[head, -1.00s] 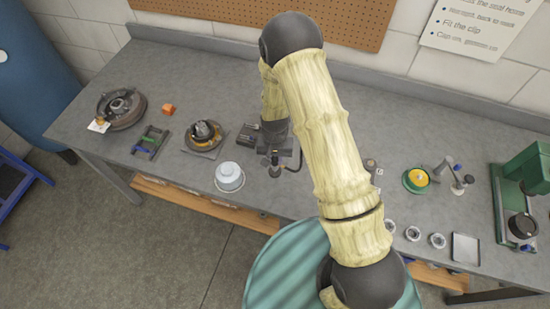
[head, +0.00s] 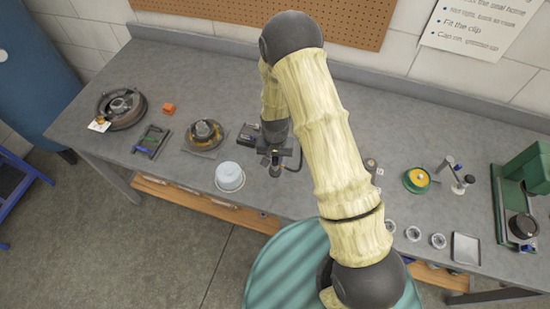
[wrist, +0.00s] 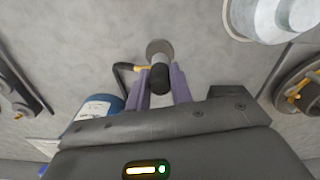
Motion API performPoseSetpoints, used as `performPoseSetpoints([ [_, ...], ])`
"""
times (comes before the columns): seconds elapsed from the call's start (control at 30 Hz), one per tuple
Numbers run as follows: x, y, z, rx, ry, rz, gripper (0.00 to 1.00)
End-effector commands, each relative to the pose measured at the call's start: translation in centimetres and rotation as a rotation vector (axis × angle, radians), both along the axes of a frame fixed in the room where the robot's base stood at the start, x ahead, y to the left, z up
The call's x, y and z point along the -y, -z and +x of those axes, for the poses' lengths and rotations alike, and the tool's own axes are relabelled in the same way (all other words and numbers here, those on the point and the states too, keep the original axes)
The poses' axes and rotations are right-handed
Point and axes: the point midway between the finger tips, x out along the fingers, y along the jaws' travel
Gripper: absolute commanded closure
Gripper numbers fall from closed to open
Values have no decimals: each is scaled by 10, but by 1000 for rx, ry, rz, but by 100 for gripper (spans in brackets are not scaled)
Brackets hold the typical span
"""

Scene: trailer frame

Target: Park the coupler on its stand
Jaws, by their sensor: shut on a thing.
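My gripper (wrist: 158,82) is shut on a dark cylindrical piece (wrist: 160,74), which looks like the coupler, between its two purple fingers. A round grey disc (wrist: 158,47) shows at the far end of this piece; I cannot tell whether it is part of the piece or a stand base beneath it. A bent black hose-like part with a yellow band (wrist: 124,76) is beside the left finger. In the head view my gripper (head: 274,165) is low over the bench, right of the white lidded container (head: 229,177). I cannot identify the stand with certainty.
A hub on a mat (head: 205,134) and a brake drum (head: 121,108) are to the left on the grey bench (head: 310,195). A blue bottle (wrist: 95,107) is near the gripper in the wrist view. A green press (head: 522,190) and metal tray (head: 466,248) are at the right.

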Motion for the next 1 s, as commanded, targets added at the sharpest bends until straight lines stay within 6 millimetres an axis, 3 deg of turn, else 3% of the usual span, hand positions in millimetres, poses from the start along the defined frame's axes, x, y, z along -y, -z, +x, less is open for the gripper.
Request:
performPoseSetpoints([
  [1.0,1,10,0,0,0,0,100],
])
